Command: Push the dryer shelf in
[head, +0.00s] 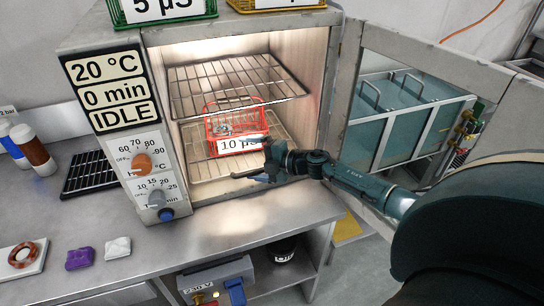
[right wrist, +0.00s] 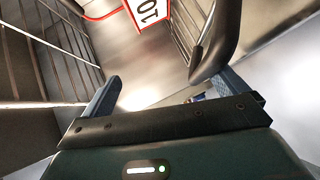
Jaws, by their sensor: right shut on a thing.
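The dryer (head: 160,185) stands open. Inside it are an upper wire shelf (head: 195,90) and a lower wire shelf (head: 205,170). My right gripper (head: 260,160) is at the front of the lower shelf, below the labelled front of the red basket. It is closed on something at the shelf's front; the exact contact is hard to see. A dark curved bar (right wrist: 222,40) lies along one finger in the right wrist view, where the gripper's two fingers (right wrist: 165,95) stand apart. My left gripper is not in view.
A red wire basket (head: 238,128) labelled 10 µS sits on the lower shelf. The open dryer door (head: 345,80) stands to the right, with my right arm passing before it. Bottles, a black rack (head: 90,172) and small pieces lie on the bench at left.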

